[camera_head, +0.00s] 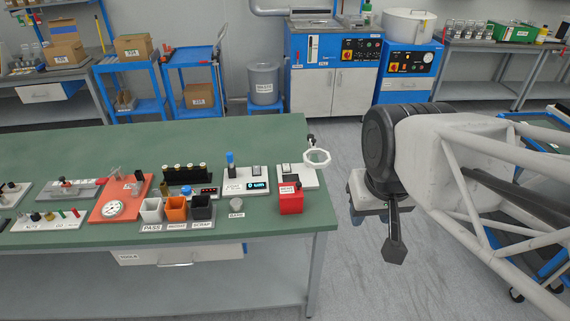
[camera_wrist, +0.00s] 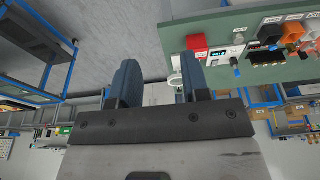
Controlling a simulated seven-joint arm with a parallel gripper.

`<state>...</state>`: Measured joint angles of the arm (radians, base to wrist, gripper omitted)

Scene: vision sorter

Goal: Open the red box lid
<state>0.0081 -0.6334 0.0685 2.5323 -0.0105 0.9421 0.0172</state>
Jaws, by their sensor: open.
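The red box (camera_head: 290,202) stands near the right end of the green table (camera_head: 290,225), with a dark part and a small white label on its upper side. I cannot tell in detail how its lid sits. It also shows in the wrist view as a red block (camera_wrist: 197,42) near the table edge. My gripper shows in the wrist view (camera_wrist: 158,80) with its two blue-grey fingers apart and nothing between them. In the head view my arm is to the right of the table, over the floor, well apart from the red box; its fingertips are not clear there.
A device with a lit display (camera_head: 258,186) is behind.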

